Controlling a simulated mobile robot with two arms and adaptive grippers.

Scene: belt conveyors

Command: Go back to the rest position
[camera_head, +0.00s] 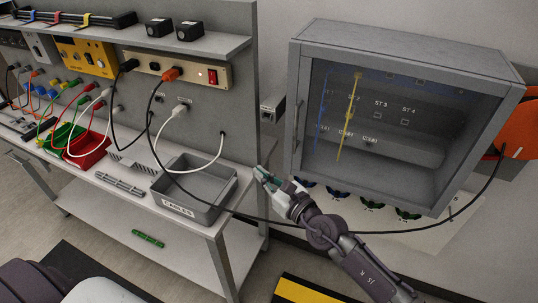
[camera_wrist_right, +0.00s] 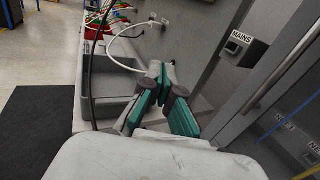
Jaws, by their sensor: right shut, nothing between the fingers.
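My right gripper (camera_head: 262,176) is in the head view, right of the workbench's end and below left of the wall cabinet. Its green-padded fingers are shut with nothing between them. The right wrist view also shows the closed fingers (camera_wrist_right: 164,80), with the grey cable tray behind them to the left. The gripper appears apart from the bench and the cabinet. My left gripper is not in view.
A grey cabinet (camera_head: 296,100) with a glass door hangs close to my right arm. A black cable (camera_head: 290,224) runs from the bench past my right wrist to an orange object (camera_head: 520,122). The grey cable tray (camera_head: 188,207) sits on the bench's near corner.

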